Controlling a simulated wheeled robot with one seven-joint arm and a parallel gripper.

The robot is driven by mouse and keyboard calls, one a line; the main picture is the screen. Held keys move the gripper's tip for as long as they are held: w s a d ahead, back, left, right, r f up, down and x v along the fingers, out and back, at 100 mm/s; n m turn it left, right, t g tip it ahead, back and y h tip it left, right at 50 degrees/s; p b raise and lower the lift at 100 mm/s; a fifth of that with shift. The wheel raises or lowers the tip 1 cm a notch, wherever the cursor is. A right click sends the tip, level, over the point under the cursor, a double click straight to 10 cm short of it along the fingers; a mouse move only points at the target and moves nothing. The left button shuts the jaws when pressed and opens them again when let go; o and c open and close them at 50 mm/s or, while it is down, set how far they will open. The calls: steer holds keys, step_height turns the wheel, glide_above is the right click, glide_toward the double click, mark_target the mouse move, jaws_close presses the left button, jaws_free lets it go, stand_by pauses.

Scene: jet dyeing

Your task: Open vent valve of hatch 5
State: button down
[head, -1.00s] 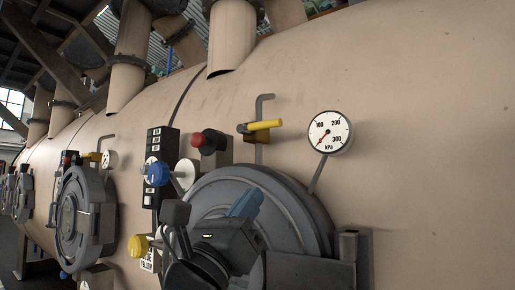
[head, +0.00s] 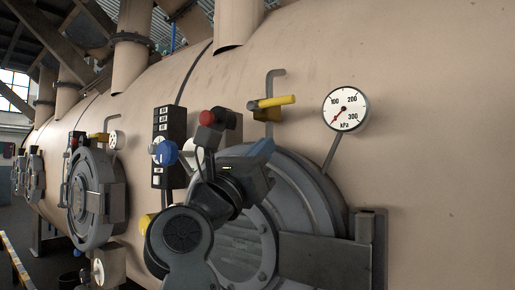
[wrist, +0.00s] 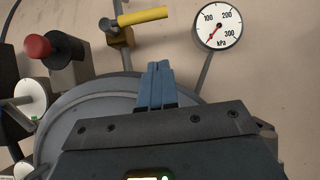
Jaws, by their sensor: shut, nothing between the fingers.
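The vent valve above the near hatch has a yellow lever (head: 272,102) lying roughly level on a brass body, with a grey pipe (head: 277,82) bent over at its top. In the wrist view the yellow lever (wrist: 142,17) is at the upper middle, pointing right and slightly up. My gripper (head: 262,148) is in front of the upper part of the round grey hatch (head: 300,190). Its blue fingers (wrist: 158,70) are together and empty, below the lever and apart from it in the picture. No hatch number is readable.
A pressure gauge (head: 345,109) in kPa is right of the valve, its needle at the low end. A red knob (head: 208,118), a blue knob (head: 165,152) and a labelled panel (head: 168,125) are to the left. A similar hatch (head: 90,198) stands farther left.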

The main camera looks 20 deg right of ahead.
mark_target(276, 102)
steer(key=w+d+r+p, duration=0.2)
steer(key=w+d+r, duration=0.1)
steer(key=r, duration=0.4)
steer(key=shift+w+d+r, duration=0.15)
steer(key=shift+w+d, duration=0.1)
steer(key=shift+d, duration=0.6)
steer(key=shift+p, duration=0.4)
